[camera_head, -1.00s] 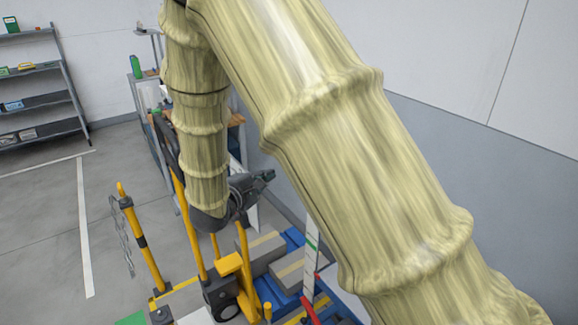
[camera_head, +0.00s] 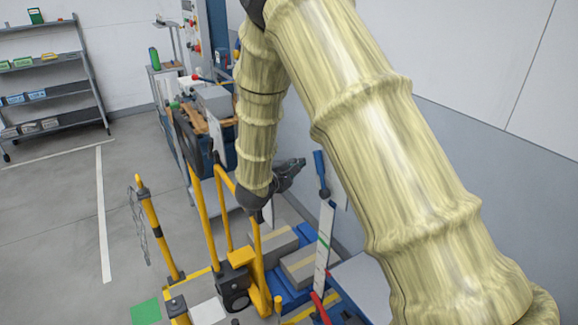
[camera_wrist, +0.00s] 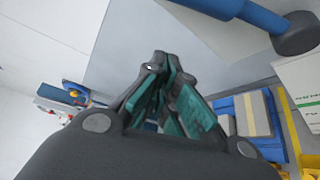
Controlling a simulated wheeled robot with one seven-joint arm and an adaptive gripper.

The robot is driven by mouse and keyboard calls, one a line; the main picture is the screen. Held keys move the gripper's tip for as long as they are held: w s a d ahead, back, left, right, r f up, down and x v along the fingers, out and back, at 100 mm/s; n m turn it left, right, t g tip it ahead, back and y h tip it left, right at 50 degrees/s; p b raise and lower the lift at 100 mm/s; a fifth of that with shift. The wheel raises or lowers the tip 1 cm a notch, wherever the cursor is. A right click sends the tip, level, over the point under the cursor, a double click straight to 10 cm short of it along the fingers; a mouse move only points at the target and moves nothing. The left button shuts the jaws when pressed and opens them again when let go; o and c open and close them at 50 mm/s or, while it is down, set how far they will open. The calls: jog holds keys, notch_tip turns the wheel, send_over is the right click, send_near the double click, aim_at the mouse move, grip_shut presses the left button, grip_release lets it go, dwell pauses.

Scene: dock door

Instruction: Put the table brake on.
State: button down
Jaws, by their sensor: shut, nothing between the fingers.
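A blue lever handle (camera_head: 319,168) stands upright at the top of a white plate (camera_head: 324,235) with green and red marks, beside the blue table. I cannot tell for sure whether it is the table brake. In the wrist view a blue bar (camera_wrist: 215,6) ends in a dark round hub (camera_wrist: 297,33) at the top right, above and right of my fingers. A red lever (camera_head: 320,306) sits low by the table. My gripper (camera_head: 300,163) is shut and empty, left of the blue handle in the head view and apart from it. Its fingers also show in the wrist view (camera_wrist: 160,62).
Cardboard boxes (camera_head: 302,266) lie on the blue table top. A yellow-framed trolley (camera_head: 200,210) and a yellow post with chain (camera_head: 160,235) stand left. A bench with clutter (camera_head: 205,120) is behind. The wall is close on the right; floor at left is clear.

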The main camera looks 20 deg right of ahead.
aim_at(321, 173)
jog(key=shift+s+d+r+p, duration=0.25)
jog(key=shift+s, duration=0.3)
jog(key=shift+s+d+r+p, duration=0.2)
jog(key=shift+s+d+p, duration=0.1)
jog(key=shift+s, duration=0.25)
jog(key=shift+s+d+r+p, duration=0.2)
jog(key=shift+s+d+r, duration=0.05)
jog(key=shift+s, duration=0.3)
jog(key=shift+w+a, duration=0.1)
jog(key=shift+a, duration=0.1)
